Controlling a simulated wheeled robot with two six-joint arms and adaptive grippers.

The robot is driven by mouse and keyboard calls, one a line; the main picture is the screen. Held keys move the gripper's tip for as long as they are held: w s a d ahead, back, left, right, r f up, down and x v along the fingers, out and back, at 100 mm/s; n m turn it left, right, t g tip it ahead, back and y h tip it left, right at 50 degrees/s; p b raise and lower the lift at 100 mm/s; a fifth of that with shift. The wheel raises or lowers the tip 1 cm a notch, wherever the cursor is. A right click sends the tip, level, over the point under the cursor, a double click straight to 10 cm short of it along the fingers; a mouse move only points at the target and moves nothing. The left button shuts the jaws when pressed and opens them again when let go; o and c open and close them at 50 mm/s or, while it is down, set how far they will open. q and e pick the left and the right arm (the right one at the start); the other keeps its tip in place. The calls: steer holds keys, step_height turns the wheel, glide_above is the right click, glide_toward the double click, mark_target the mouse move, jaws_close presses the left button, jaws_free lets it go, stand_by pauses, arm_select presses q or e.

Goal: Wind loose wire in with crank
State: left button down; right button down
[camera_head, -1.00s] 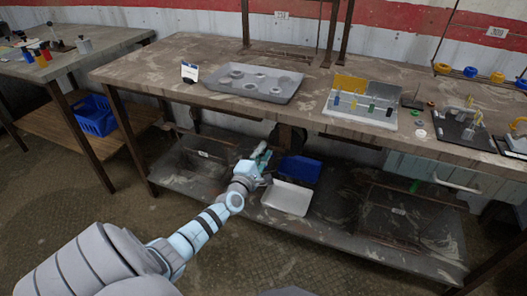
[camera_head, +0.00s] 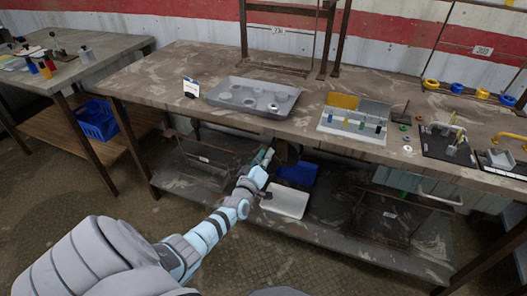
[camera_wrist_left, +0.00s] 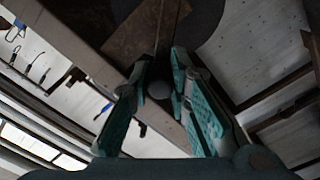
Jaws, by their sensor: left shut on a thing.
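My left gripper (camera_head: 264,157) reaches under the front edge of the workbench. It also shows in the left wrist view (camera_wrist_left: 159,82), its two teal fingers shut around a small grey round knob (camera_wrist_left: 158,91). The knob looks like the end of a crank handle. A dark rounded part (camera_head: 287,141) hangs under the bench just right of the gripper; it may be the reel. A large dark disc (camera_wrist_left: 202,22) and a brown plate (camera_wrist_left: 145,32) show beyond the fingers in the left wrist view. I cannot make out the wire clearly. My right gripper is not in view.
The workbench (camera_head: 170,72) carries a grey tray (camera_head: 228,95) and a sorting case (camera_head: 352,121). Below, a blue bin (camera_head: 299,174) and a white tray (camera_head: 286,201) sit on the lower shelf (camera_head: 330,230), close to the gripper. A side table (camera_head: 120,45) stands left.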

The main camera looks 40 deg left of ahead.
mark_target(276, 158)
arm_select(q)
steer(key=shift+w+d+r+m+p, duration=0.2)
steer(key=shift+d+m+p, duration=0.45)
steer(key=shift+m, duration=0.65)
steer(key=shift+w+d+r+m+p, duration=0.2)
steer(key=shift+d+m+p, duration=0.45)
steer(key=shift+m, duration=0.65)
steer(key=shift+w+d+r+m+p, duration=0.2)
steer(key=shift+d+m+p, duration=0.2)
steer(key=shift+m+p, duration=0.65)
steer(key=shift+m, duration=0.25)
steer(key=c, duration=1.5)
jaws_free()
steer(key=shift+s, duration=0.1)
steer(key=v, duration=1.2)
